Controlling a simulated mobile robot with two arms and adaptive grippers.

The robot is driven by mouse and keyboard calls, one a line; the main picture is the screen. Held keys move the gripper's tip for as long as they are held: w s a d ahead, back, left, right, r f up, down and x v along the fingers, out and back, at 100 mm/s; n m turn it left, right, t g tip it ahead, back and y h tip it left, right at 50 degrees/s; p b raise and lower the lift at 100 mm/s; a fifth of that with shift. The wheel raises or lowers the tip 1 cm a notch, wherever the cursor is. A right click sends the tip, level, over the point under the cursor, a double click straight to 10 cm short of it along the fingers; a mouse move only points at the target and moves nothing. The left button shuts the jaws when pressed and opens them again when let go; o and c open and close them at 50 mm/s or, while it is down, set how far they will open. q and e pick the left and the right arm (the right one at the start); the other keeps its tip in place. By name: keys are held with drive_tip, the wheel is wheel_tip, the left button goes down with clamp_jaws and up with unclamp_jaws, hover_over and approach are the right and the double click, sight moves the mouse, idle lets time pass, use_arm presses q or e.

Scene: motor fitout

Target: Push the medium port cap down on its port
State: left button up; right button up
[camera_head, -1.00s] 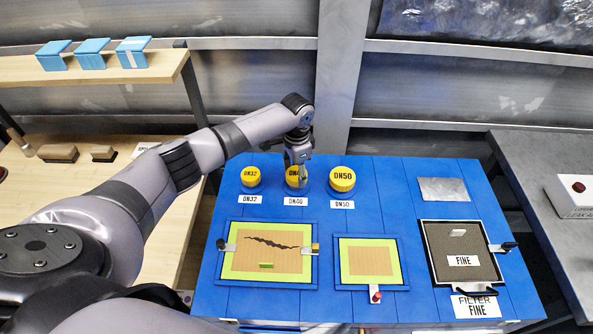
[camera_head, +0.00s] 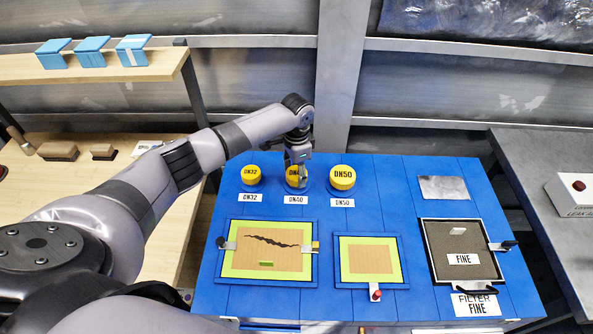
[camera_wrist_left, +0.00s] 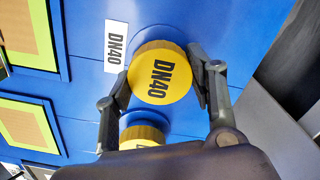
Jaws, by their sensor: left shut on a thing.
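The medium port cap, a yellow round cap marked DN40 (camera_head: 293,181), sits at its place behind the DN40 label (camera_head: 295,200) on the blue bench. It also shows in the left wrist view (camera_wrist_left: 159,76), face toward the camera. My left gripper (camera_head: 299,178) is above it, its fingers (camera_wrist_left: 160,88) shut on opposite sides of the cap. The port under the cap is hidden, so I cannot tell how far down the cap sits. My right gripper is not in view.
A smaller DN32 cap (camera_head: 251,175) stands left and a larger DN50 cap (camera_head: 343,177) right, both close to my gripper. Framed panels (camera_head: 269,225) and a filter panel (camera_head: 462,236) occupy the bench front. A wall post (camera_head: 343,70) rises behind.

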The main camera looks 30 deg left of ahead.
use_arm(q)
drive_tip(key=shift+f, duration=0.15)
drive_tip(key=o, duration=0.9)
drive_tip(key=shift+c, duration=0.2)
